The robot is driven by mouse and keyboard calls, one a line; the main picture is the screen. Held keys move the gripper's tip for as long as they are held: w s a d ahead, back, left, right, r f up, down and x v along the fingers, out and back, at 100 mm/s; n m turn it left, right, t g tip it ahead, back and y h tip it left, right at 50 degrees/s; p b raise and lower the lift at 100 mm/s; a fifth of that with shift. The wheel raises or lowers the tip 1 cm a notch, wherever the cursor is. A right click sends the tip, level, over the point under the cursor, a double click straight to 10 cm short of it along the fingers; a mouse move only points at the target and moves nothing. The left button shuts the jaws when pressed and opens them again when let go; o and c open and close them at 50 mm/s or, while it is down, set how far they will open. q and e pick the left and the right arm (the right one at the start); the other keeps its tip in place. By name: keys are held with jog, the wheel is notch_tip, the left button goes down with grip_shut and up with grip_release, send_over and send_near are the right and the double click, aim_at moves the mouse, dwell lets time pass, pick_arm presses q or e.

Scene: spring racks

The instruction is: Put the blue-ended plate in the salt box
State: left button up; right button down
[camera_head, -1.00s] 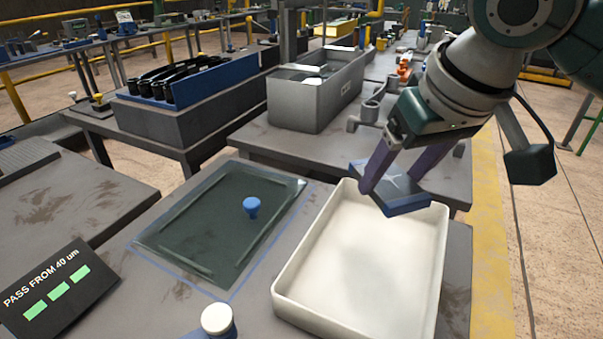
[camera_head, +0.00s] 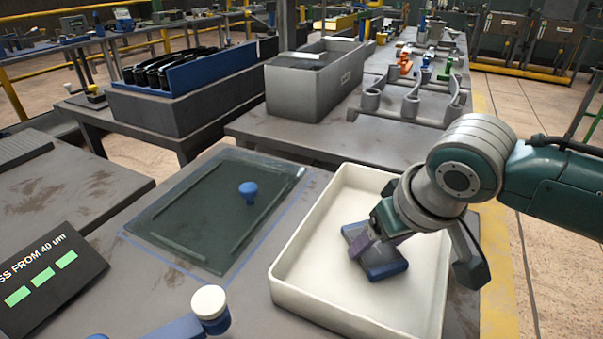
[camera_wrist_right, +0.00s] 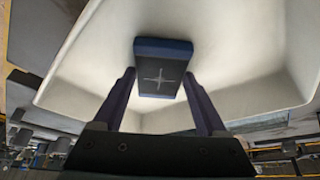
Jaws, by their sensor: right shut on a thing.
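The blue-ended plate (camera_head: 385,268) is a dark flat block with blue ends. It is inside the walls of the white box (camera_head: 303,223), which I take as the salt box, near its middle and slightly tilted. My right gripper (camera_head: 368,246) is shut on the plate from above. In the right wrist view the plate (camera_wrist_right: 163,75), with a pale cross mark on its face, sits between the two purple fingers of my right gripper (camera_wrist_right: 161,78). I cannot tell whether the plate touches the box floor. My left gripper is not in view.
A dark glass sheet with a blue knob (camera_head: 248,190) lies left of the box. A white-capped blue piece (camera_head: 209,304) stands near the front edge of view. A black sign (camera_head: 48,272) is at the left. A grey bin (camera_head: 314,88) and grey rack (camera_head: 412,100) are behind.

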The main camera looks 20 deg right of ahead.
jog(key=shift+w, duration=0.1)
jog(key=shift+c, duration=1.9)
grip_release()
jog(key=shift+f, duration=0.1)
jog(key=o, duration=0.4)
jog(key=shift+r, duration=0.6)
jog(key=p+v, duration=0.4)
jog(key=v, duration=0.7)
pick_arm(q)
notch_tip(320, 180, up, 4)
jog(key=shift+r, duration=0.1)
pick_arm(e)
jog(key=s+a+n, duration=0.1)
jog(key=s+a, duration=0.1)
jog(key=s, duration=0.3)
jog(key=s+a+n, duration=0.1)
jog(key=s, duration=0.4)
jog(key=s+a+f+g, duration=0.1)
jog(key=s+a, duration=0.1)
jog(key=s, duration=0.3)
jog(key=shift+s+a+n+y, duration=0.2)
jog(key=shift+a+n+y, duration=0.1)
jog(key=shift+n, duration=0.1)
